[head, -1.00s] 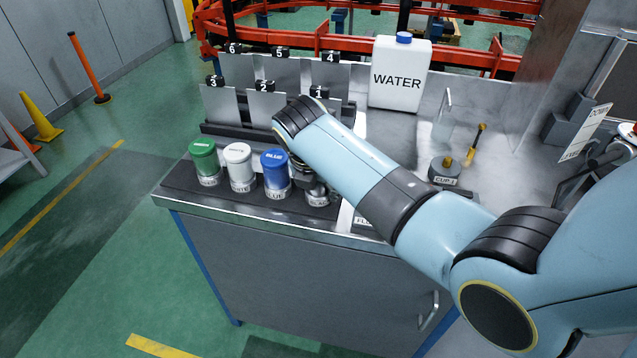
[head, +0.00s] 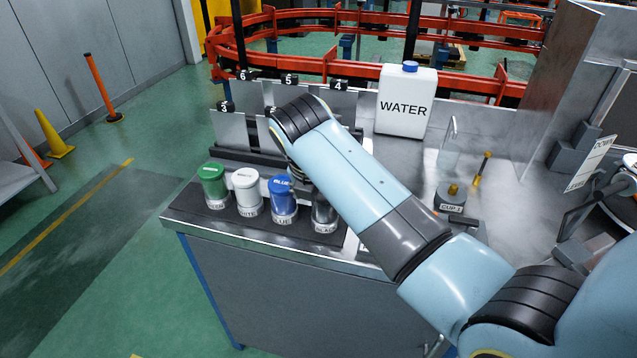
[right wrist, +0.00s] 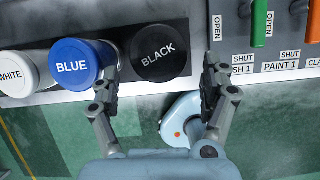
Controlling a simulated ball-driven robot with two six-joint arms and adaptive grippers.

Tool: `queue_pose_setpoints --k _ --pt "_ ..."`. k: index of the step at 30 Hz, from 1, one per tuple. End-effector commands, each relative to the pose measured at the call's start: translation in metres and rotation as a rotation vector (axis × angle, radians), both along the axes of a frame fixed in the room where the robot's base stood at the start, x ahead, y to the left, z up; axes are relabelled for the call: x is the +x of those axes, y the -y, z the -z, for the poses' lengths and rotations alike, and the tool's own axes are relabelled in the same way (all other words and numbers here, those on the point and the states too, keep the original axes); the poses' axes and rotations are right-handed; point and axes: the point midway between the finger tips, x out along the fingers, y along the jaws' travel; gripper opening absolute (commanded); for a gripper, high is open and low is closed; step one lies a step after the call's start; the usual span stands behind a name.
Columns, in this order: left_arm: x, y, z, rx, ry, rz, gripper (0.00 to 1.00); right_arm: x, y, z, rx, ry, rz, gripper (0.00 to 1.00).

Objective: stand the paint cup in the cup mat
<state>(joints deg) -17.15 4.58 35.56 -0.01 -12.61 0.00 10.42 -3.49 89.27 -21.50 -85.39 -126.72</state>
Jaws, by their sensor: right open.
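Green, white, blue and black paint cups stand upright in a row in the dark cup mat (head: 182,207) at the bench's front left. The black cup (head: 324,214) is at the right end, partly behind my right forearm in the head view. Its lid reads BLACK in the right wrist view (right wrist: 158,53), beside the blue cup (right wrist: 78,64). My right gripper (right wrist: 160,80) is open, its fingertips on either side of the black lid's near edge. I cannot tell if they touch it. In the head view the forearm hides most of this gripper. My left gripper is not in view.
Valve handles, green (right wrist: 259,22) and orange (right wrist: 313,20), stand right of the black cup. Numbered plates (head: 228,130) rise behind the cups. A WATER canister (head: 404,103) stands at the back. A dark CUP 1 piece (head: 450,196) sits on the bench to the right.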

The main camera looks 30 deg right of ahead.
Motion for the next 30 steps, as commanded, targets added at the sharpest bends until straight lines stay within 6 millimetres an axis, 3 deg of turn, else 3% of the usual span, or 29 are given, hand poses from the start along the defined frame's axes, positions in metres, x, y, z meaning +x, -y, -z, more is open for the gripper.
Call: queue_pose_setpoints --k 3,10,30 --pt "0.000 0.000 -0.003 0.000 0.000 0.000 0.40 -0.006 -0.009 -0.024 0.003 0.002 0.001 0.80" --pt "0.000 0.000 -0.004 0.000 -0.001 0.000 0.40 -0.012 -0.016 -0.048 0.000 0.000 0.000 0.80" --pt "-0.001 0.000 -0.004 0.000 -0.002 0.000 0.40 -0.020 -0.015 -0.048 0.016 0.014 0.046 0.80"
